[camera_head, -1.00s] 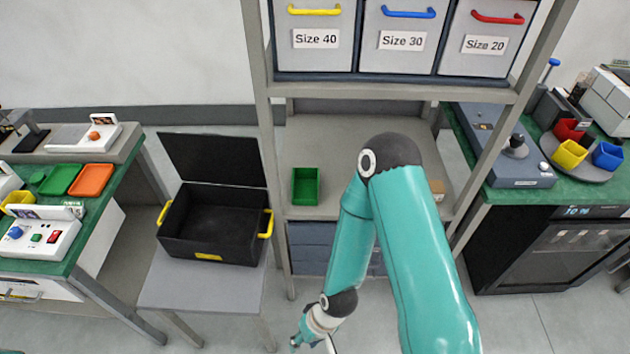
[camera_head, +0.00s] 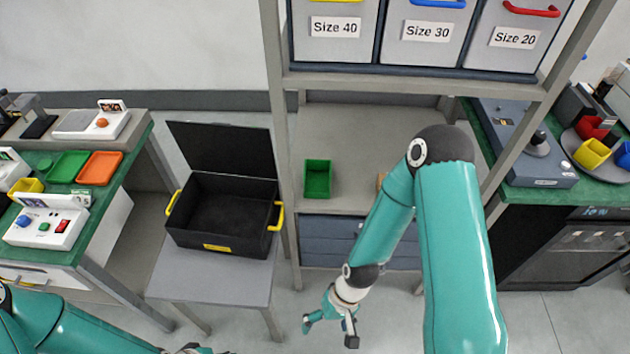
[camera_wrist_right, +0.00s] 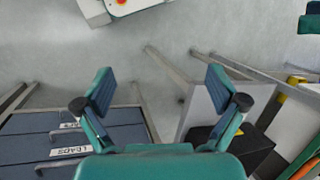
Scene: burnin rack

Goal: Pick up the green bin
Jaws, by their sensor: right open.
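The green bin (camera_head: 317,179) is a small, open-topped box on the rack's middle shelf, near the left post; it looks empty. My right gripper (camera_head: 329,333) hangs low in front of the rack, below the bin and well apart from it. In the right wrist view my right gripper (camera_wrist_right: 160,88) has its fingers wide apart with nothing between them, and the green bin cannot be made out there. My left gripper (camera_head: 195,350) only just shows at the bottom edge, too cut off to tell its state.
The rack shelf (camera_head: 350,125) has free room around the bin, partly hidden by my right arm. Blue drawers (camera_head: 325,240) sit below it. An open black case (camera_head: 222,213) stands on a grey table (camera_head: 210,283) to the left. A green-topped bench (camera_head: 100,190) is farther left.

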